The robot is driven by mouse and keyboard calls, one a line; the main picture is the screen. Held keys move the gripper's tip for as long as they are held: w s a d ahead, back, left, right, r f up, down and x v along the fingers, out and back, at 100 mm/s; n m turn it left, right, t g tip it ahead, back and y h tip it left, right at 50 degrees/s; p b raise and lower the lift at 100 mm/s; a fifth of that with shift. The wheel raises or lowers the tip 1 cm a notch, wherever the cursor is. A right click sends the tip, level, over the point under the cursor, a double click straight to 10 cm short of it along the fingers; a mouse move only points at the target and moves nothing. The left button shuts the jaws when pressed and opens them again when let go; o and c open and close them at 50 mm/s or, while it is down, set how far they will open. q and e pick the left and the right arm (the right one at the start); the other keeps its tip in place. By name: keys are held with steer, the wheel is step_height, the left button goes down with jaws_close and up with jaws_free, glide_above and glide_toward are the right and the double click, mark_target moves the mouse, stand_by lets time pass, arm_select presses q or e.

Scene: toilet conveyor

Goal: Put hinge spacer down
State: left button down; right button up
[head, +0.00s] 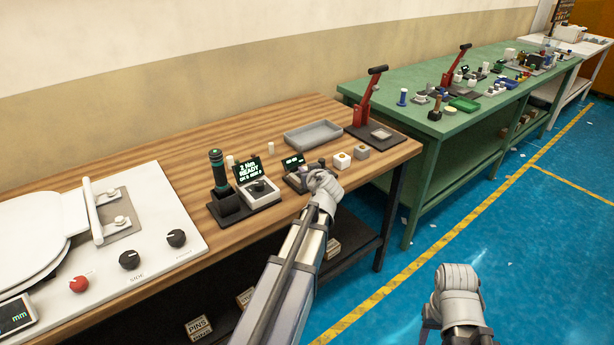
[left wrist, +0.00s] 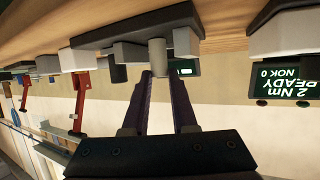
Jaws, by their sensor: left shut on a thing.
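In the left wrist view, which is upside down, a small grey cylinder, the hinge spacer (left wrist: 157,57), stands between the two dark fingertips of my left gripper (left wrist: 161,76). The gripper is shut on it. It is at a gauge fixture with a dark base (left wrist: 140,24) and grey blocks; I cannot tell whether the spacer touches the fixture. In the head view my left gripper (head: 318,178) is at the bench's front edge, beside the fixture (head: 296,182) with its small screen. The hand hides the spacer there. My right gripper (head: 456,284) hangs over the blue floor; its jaws are unclear.
On the wooden bench (head: 180,140) are a torque display (head: 251,171), a black driver (head: 217,165), a grey tray (head: 312,133), a white block (head: 342,160), a grey block (head: 361,152) and a red lever press (head: 368,100). A toilet-seat panel (head: 150,215) lies left.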

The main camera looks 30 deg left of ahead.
arm_select(q)
steer(key=shift+r, duration=0.1)
steer(key=shift+f, duration=0.2)
steer(key=c, duration=0.7)
jaws_free()
steer(key=shift+r, duration=0.1)
steer(key=shift+r, duration=0.25)
steer(key=p+v, duration=0.2)
steer(key=v, duration=0.4)
steer(key=p+v, duration=0.2)
steer(key=v, duration=0.4)
steer(key=shift+f+p, duration=0.25)
steer(key=shift+p, duration=0.1)
steer(key=shift+d, duration=0.1)
